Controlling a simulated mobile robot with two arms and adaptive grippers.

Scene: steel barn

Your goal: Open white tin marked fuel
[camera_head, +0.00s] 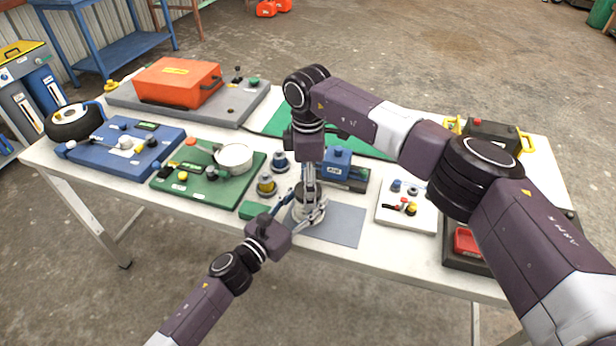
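A small pale tin (303,215) stands by the left edge of a grey mat (345,224) near the table's front edge. It is mostly hidden by both grippers, and no marking on it can be read. My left gripper (307,212) reaches in low from the front left, with its fingers around the tin's side. My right gripper (309,190) points straight down from above, with its fingers at the tin's top. Whether either is closed tight on the tin cannot be made out.
A green board (222,189) with a white pot (234,157) lies to the left. Small blue and yellow round pieces (266,184) stand close to the grippers. A white panel with knobs (407,217) lies to the right. An orange case (178,82) is at the back left.

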